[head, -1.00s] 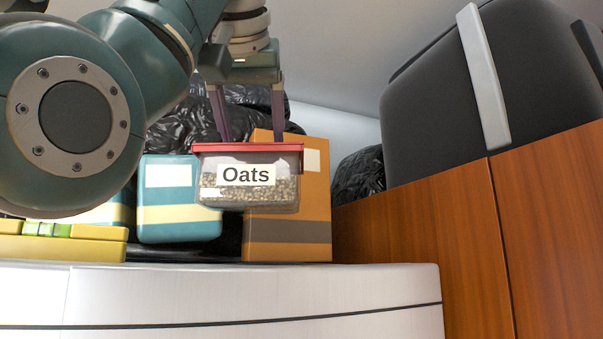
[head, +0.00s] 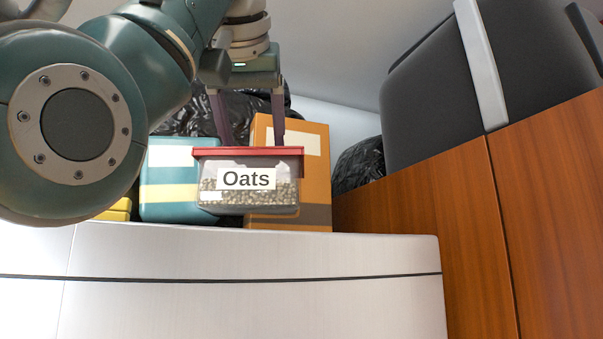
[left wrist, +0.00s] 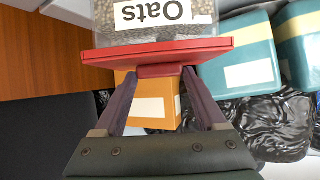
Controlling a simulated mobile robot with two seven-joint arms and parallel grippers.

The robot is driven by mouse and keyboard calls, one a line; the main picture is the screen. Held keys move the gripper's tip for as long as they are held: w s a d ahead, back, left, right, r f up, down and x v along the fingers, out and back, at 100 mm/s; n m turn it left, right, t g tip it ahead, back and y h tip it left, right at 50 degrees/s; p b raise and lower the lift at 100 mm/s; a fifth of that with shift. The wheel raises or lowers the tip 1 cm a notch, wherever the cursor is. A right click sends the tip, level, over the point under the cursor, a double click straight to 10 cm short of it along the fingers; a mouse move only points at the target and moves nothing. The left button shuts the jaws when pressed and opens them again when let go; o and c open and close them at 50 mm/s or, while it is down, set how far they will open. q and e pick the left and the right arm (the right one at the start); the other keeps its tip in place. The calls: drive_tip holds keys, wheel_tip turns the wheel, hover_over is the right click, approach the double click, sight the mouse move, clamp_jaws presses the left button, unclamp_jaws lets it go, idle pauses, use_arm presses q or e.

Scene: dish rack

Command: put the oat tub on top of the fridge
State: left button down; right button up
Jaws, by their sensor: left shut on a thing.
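The oat tub (head: 248,185) is a clear box of oats with a red lid and an "Oats" label. My left gripper (head: 248,144) holds it from above, shut on the lid. In the left wrist view, the fingers (left wrist: 163,72) close on a red grip on the lid, and the tub (left wrist: 165,30) shows upside down. The fridge (head: 250,260) is the white body below, with a dark line across its front. The tub hangs just above the fridge's front top edge in the head view; whether it touches the top I cannot tell. My right gripper is not in view.
Behind the tub stand an orange box (head: 318,190) and a teal box (head: 165,206), with black bags (head: 190,115) further back. A yellow thing (head: 118,210) is at the left, partly hidden by my arm. A wooden cabinet (head: 420,210) with a dark case (head: 430,110) stands at the right.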

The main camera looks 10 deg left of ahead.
sight(251, 158)
use_arm(q)
drive_tip(key=shift+f, duration=0.6)
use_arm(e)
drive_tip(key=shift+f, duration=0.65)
use_arm(q)
drive_tip(key=shift+f+b, duration=0.1)
drive_tip(key=shift+b, duration=0.25)
drive_tip(key=shift+f+b, duration=0.6)
drive_tip(key=shift+f, duration=0.05)
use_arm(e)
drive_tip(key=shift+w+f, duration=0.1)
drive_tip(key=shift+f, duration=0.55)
use_arm(q)
drive_tip(key=shift+f, duration=0.2)
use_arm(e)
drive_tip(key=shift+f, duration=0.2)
use_arm(q)
unclamp_jaws()
